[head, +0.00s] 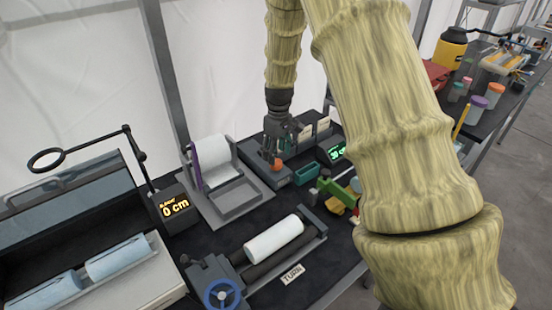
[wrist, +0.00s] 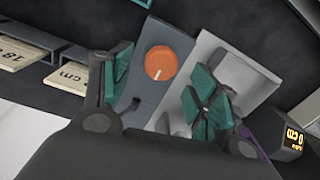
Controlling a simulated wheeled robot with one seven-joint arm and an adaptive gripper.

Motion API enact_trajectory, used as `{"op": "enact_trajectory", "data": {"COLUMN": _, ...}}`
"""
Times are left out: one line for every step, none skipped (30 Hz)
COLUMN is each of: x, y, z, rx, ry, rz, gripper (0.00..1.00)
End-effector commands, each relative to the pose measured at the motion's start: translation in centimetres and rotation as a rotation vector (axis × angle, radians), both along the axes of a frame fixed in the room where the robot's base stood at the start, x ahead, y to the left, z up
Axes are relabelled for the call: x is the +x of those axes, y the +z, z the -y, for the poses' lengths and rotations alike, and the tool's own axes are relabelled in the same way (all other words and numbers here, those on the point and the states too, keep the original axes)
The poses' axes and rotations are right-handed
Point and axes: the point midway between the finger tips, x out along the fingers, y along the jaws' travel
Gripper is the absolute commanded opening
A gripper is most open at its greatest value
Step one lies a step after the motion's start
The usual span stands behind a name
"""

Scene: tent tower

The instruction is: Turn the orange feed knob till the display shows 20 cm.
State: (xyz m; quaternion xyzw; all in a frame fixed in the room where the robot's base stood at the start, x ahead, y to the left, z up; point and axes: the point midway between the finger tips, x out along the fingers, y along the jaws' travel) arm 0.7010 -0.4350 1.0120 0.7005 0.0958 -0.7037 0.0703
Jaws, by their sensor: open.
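The orange feed knob (head: 276,163) sits on a dark grey block beside the white paper roll. In the wrist view the knob (wrist: 160,63) shows a short white mark toward the picture's bottom. My gripper (head: 279,146) points down just above the knob. In the wrist view its teal-padded fingers (wrist: 160,86) are spread, with the knob visible between and beyond them; no contact can be made out. A small display (head: 336,152) has green digits that look like 30 cm. Another display (head: 174,207) reads 0 cm in orange; part of it shows in the wrist view (wrist: 292,137).
The white roll stand (head: 212,160) is left of the knob. A roller unit with a blue handwheel (head: 222,293) is in front. My arm covers the right of the bench.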

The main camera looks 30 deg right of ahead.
Motion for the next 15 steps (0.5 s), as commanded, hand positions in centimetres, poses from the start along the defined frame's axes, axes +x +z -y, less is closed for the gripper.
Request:
{"op": "enact_trajectory", "data": {"x": -0.1, "y": -0.5, "z": 0.0, "rx": 0.0, "ry": 0.0, "rz": -0.003, "gripper": 0.6}}
{"op": "enact_trajectory", "data": {"x": -0.1, "y": -0.9, "z": -0.1, "rx": 0.001, "ry": 0.0, "rz": -0.002, "gripper": 0.6}}
{"op": "enact_trajectory", "data": {"x": -0.1, "y": -1.4, "z": -0.1, "rx": 0.001, "ry": 0.0, "rz": -0.002, "gripper": 0.6}}
{"op": "enact_trajectory", "data": {"x": -0.1, "y": -1.7, "z": -0.1, "rx": 0.001, "ry": 0.0, "rz": -0.002, "gripper": 0.6}}
{"op": "enact_trajectory", "data": {"x": -0.1, "y": -2.0, "z": -0.1, "rx": 0.001, "ry": 0.001, "rz": -0.002, "gripper": 0.6}}
{"op": "enact_trajectory", "data": {"x": -0.1, "y": -2.4, "z": -0.2, "rx": 0.001, "ry": 0.001, "rz": -0.002, "gripper": 0.6}}
{"op": "enact_trajectory", "data": {"x": -0.1, "y": -2.6, "z": -0.2, "rx": 0.001, "ry": 0.001, "rz": -0.002, "gripper": 0.6}}
{"op": "enact_trajectory", "data": {"x": 0.0, "y": -2.9, "z": -0.2, "rx": 0.001, "ry": 0.002, "rz": -0.002, "gripper": 0.6}}
{"op": "enact_trajectory", "data": {"x": 0.0, "y": -3.1, "z": -0.2, "rx": 0.0, "ry": 0.002, "rz": -0.001, "gripper": 0.6}}
{"op": "enact_trajectory", "data": {"x": 0.0, "y": -3.3, "z": -0.2, "rx": 0.0, "ry": 0.001, "rz": -0.001, "gripper": 0.6}}
{"op": "enact_trajectory", "data": {"x": 0.0, "y": -3.4, "z": -0.2, "rx": 0.0, "ry": 0.001, "rz": -0.001, "gripper": 0.6}}
{"op": "enact_trajectory", "data": {"x": 0.0, "y": -3.6, "z": -0.2, "rx": 0.001, "ry": 0.001, "rz": -0.001, "gripper": 0.6}}
{"op": "enact_trajectory", "data": {"x": 0.0, "y": -3.7, "z": -0.2, "rx": 0.001, "ry": 0.001, "rz": -0.001, "gripper": 0.6}}
{"op": "enact_trajectory", "data": {"x": 0.0, "y": -3.8, "z": -0.3, "rx": 0.001, "ry": 0.001, "rz": -0.001, "gripper": 0.6}}
{"op": "enact_trajectory", "data": {"x": 0.0, "y": -3.9, "z": -0.3, "rx": 0.001, "ry": 0.001, "rz": 0.0, "gripper": 0.6}}
